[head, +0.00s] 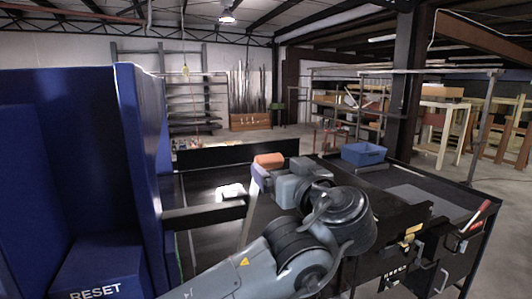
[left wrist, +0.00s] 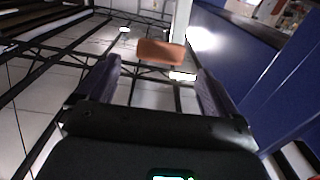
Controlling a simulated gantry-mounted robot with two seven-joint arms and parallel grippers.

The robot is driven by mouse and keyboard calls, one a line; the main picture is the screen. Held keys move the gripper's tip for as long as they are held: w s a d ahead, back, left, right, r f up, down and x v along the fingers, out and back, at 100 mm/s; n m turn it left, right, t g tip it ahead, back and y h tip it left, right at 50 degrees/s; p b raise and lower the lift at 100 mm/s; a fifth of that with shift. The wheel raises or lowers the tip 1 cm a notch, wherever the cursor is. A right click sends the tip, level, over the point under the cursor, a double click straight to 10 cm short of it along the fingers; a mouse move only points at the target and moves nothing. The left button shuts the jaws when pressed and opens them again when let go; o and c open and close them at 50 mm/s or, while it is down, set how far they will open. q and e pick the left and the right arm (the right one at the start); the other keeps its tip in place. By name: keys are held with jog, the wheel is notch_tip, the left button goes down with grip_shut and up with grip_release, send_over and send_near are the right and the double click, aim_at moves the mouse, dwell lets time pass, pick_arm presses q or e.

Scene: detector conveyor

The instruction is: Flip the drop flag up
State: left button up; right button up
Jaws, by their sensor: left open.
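An orange, rounded block, which looks like the drop flag (head: 268,160), shows at the middle of the head view, above the conveyor. A pale upright post (head: 249,215) stands just below and left of it. My left gripper (head: 263,178) is right at the flag, and its hand partly hides the space there. In the left wrist view, the orange flag (left wrist: 161,52) lies ahead, between the lines of the two spread fingers (left wrist: 157,72). The gripper is open; no contact can be made out. My right gripper does not show.
A tall blue cabinet (head: 70,150) with a block marked RESET (head: 95,280) stands close on the left. The dark conveyor (head: 215,243) runs beside it. A blue bin (head: 363,154) sits on the bench at right, with a red-handled fixture (head: 474,219) near its edge.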

aim_at(266, 158)
pick_arm(q)
jog(key=p+x, duration=0.4)
jog(key=x, duration=0.3)
jog(key=shift+w+r, duration=0.1)
jog(key=shift+w, duration=0.1)
jog(key=shift+w+a, duration=0.2)
jog(key=shift+w, duration=0.2)
jog(key=shift+c, duration=0.4)
